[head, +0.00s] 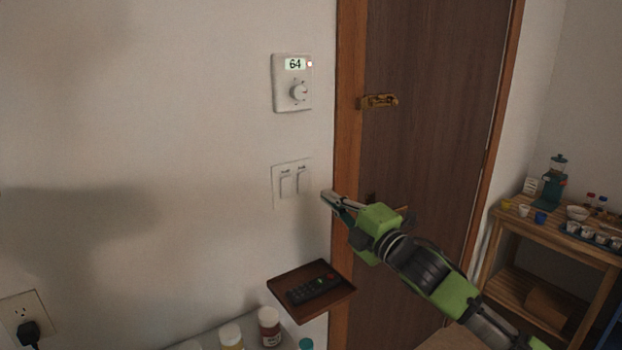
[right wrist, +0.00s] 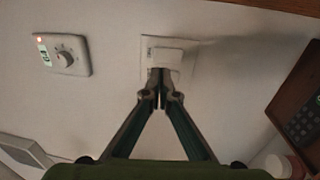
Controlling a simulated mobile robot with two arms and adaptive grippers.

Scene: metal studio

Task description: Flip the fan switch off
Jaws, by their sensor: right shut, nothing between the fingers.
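A white wall plate (head: 292,184) with two rocker switches is on the wall left of the door frame, below the thermostat. Small labels sit above the rockers, too small to read. My right gripper (head: 326,197) is shut and empty, its tip just right of the plate in the head view. In the right wrist view the shut fingertips (right wrist: 159,77) overlap the plate (right wrist: 175,48) and hide part of it. One rocker shows there; the other is mostly hidden. I cannot tell if the fingers touch a switch. My left gripper is not in view.
A thermostat (head: 292,83) reading 64 is above the plate. A small brown shelf (head: 341,288) with a remote (head: 314,288) juts out below. Bottles (head: 269,326) stand under it. A brown door (head: 430,130) and a wooden cart (head: 508,221) are to the right.

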